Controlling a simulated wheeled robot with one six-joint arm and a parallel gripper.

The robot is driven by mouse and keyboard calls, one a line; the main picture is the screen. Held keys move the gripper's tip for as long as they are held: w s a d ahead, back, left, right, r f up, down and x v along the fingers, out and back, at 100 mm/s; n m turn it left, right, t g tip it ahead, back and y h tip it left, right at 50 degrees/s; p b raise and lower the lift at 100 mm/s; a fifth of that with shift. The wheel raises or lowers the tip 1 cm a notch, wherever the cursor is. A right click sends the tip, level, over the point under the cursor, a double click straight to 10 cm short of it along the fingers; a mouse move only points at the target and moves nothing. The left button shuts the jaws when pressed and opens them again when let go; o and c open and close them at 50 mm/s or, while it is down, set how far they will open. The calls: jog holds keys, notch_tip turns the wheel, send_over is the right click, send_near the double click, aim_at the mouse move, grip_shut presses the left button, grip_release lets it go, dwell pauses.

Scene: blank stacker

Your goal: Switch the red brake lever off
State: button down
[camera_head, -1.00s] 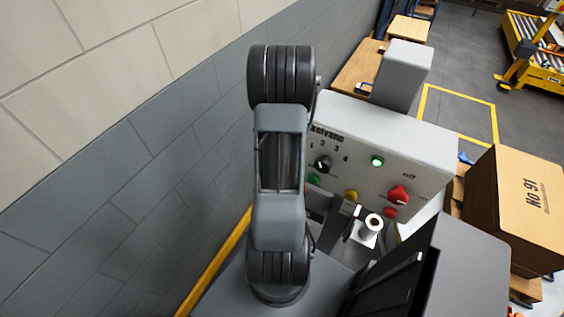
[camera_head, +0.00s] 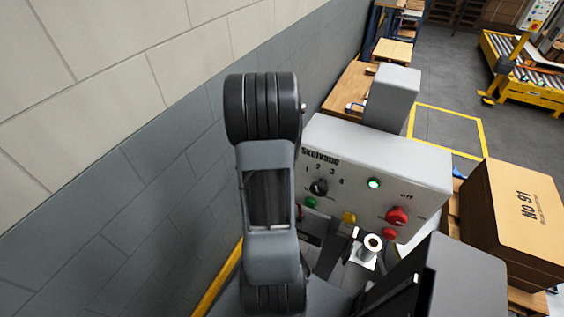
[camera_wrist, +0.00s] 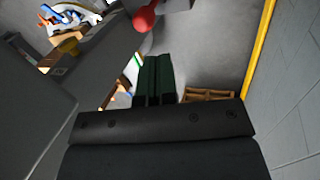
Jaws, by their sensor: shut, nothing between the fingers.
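A red ball-ended lever (camera_wrist: 146,17) is at the top of the wrist view, beside a grey part. A bit of red (camera_head: 298,211) shows at the left edge of the machine panel in the head view, mostly covered by my arm; I cannot tell if it is the same lever. My gripper (camera_wrist: 155,60) is shut and empty, its dark fingers below the red ball in the picture and apparently apart from it. The gripper is hidden in the head view. The panel also has a red knob (camera_head: 397,215) below the word "off".
The grey machine (camera_head: 422,170) carries a black selector (camera_head: 319,188), a green lamp (camera_head: 374,183) and coloured buttons. A white spool-like part (camera_head: 372,243) stands before it. A block wall (camera_head: 150,150) is close on the left. A cardboard box (camera_head: 515,215) stands on the right.

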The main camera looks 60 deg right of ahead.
jog(key=shift+s+v, duration=0.15)
jog(key=shift+v, duration=0.95)
jog(key=shift+s+v, duration=0.15)
jog(key=shift+v, duration=0.9)
jog(key=shift+d, duration=0.1)
jog(key=w+a+f+n+h+b, duration=0.2)
jog(key=w+a+f+n+b, duration=0.1)
jog(key=a+f+n+b, duration=0.2)
jog(key=a+n+b, duration=0.2)
jog(key=n, duration=0.2)
jog(key=shift+w+n+g+h+b, duration=0.25)
jog(key=shift+n+g+h+b, duration=0.15)
jog(key=shift+f, duration=0.15)
jog(key=shift+f, duration=0.1)
